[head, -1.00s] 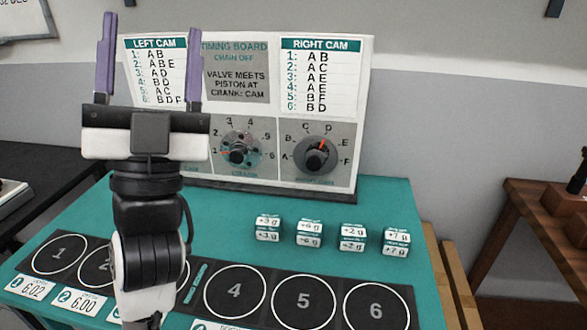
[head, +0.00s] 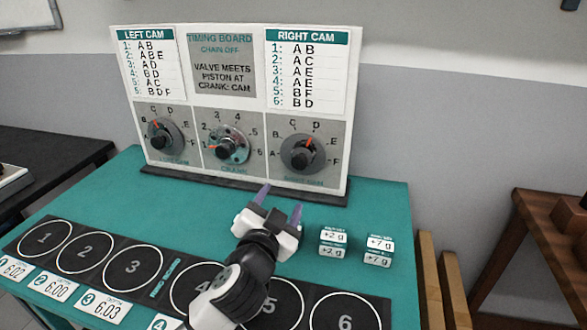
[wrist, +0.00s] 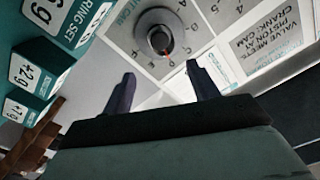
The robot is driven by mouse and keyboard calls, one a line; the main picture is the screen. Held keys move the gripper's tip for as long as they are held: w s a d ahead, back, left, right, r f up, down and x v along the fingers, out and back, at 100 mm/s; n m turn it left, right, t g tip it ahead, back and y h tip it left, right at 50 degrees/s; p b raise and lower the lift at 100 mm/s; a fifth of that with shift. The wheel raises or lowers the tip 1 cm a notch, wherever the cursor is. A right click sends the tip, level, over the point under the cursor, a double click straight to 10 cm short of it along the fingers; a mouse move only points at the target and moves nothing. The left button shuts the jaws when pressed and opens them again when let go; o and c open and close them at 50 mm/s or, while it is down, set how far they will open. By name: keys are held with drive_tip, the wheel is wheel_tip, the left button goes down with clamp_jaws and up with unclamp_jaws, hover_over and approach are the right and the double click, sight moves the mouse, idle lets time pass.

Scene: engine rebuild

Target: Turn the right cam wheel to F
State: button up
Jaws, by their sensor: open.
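The right cam wheel (head: 302,155) is a grey dial with a dark knob on the lower right panel of the timing board (head: 232,183). Letters A to F ring it, and its red pointer leans up and right, about toward D. In the wrist view the right cam wheel (wrist: 154,38) lies ahead, beyond the fingertips. My gripper (head: 280,203) is open and empty, over the teal table, below and in front of the wheel and apart from it. Its two purple fingers also show in the wrist view (wrist: 160,76), with the wheel roughly centred beyond the gap.
The left cam wheel (head: 162,140) and crank dial (head: 226,147) are left on the board. Weight blocks marked +2 g (head: 333,243) and +7 g (head: 379,251) stand right of my gripper; a +6 g block (wrist: 38,38) shows in the wrist view. Numbered circles line the table's front.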

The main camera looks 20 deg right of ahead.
sight(298, 165)
drive_tip(key=p+x, duration=0.4)
drive_tip(key=x, duration=0.9)
drive_tip(key=shift+w+d+p, duration=0.2)
drive_tip(key=shift+w+p, duration=0.1)
drive_tip(key=shift+p, duration=0.05)
drive_tip(key=c, duration=1)
